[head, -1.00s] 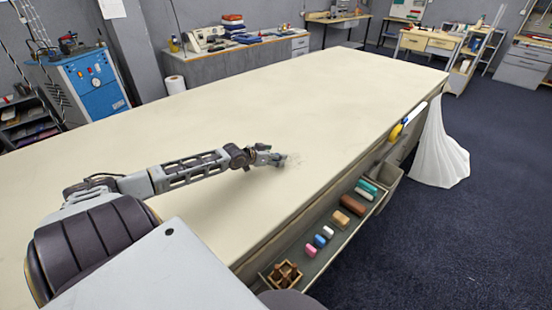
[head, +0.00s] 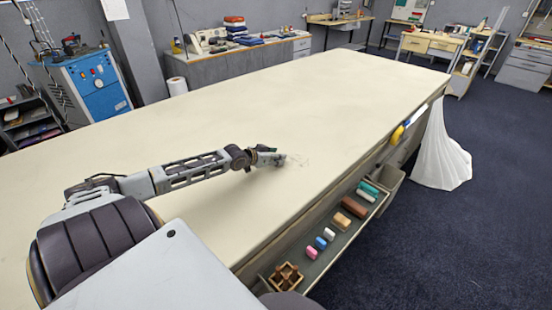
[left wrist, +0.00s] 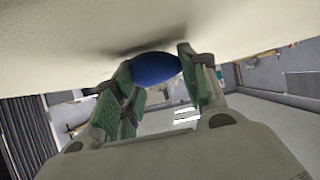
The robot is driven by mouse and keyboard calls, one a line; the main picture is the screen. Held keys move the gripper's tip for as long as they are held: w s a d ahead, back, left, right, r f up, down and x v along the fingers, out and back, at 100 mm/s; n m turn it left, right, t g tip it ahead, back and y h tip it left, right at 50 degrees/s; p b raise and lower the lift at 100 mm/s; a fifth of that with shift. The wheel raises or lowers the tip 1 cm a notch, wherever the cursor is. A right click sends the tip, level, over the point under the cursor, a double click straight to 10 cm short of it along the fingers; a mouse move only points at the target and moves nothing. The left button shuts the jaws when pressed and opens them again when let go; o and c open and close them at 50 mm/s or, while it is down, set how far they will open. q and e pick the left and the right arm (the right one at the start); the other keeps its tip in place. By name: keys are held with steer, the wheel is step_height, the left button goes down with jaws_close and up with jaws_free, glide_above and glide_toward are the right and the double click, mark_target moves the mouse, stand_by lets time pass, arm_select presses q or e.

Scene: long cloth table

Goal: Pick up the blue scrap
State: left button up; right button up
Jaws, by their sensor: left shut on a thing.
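The blue scrap (left wrist: 153,67) shows in the left wrist view as a smooth, rounded dark blue piece between green finger pads. It is close to the cream table surface (head: 330,95); I cannot tell whether it touches the cloth. My left gripper (head: 277,159) is low over the table, shut on the blue scrap. The scrap cannot be made out in the head view, where the gripper hides it. My right gripper is in neither view.
A side tray (head: 318,268) along the table's right edge holds several coloured blocks and a wooden divided box (head: 286,276). White cloth (head: 441,155) hangs at the far right corner. The tabletop is otherwise clear.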

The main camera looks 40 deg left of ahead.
arm_select(q)
step_height(320, 180, up, 8)
steer(key=shift+r+p, duration=0.15)
steer(key=shift+p, duration=0.25)
steer(key=shift+r, duration=0.7)
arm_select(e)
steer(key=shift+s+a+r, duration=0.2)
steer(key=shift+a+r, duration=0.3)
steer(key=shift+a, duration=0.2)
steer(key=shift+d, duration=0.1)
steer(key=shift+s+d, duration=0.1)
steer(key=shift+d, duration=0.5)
